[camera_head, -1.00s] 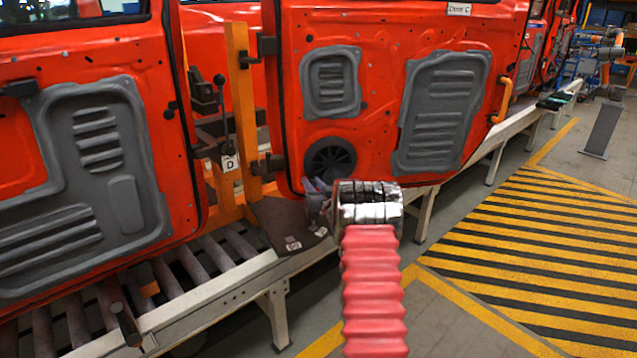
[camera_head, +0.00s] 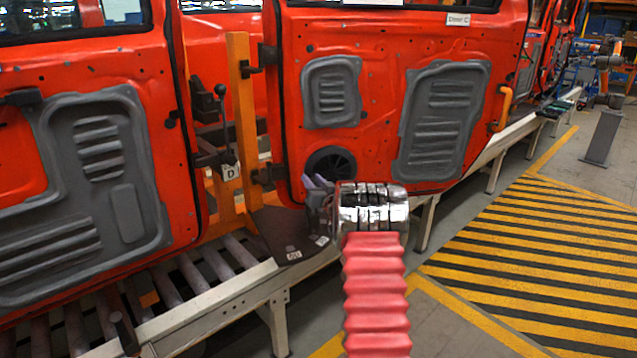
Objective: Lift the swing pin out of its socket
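A slim dark rod with a black ball knob (camera_head: 220,90) stands upright in a dark bracket beside the yellow post (camera_head: 240,120). It looks like the swing pin, but I cannot be sure. A white tag marked D (camera_head: 231,172) is just below it, and the socket itself cannot be made out. My gripper (camera_head: 318,184) is right of and lower than the rod, apart from it in the picture, in front of the round speaker on the middle door. Its fingers are small and partly hidden behind my wrist, so their opening is unclear. Nothing held can be seen.
The orange middle door (camera_head: 380,100) stands close behind my gripper. Another orange door (camera_head: 190,120) stands at the left. A roller conveyor (camera_head: 215,280) with a pale rail runs below, carrying a dark plate (camera_head: 285,230). Striped floor (camera_head: 540,260) at the right is clear.

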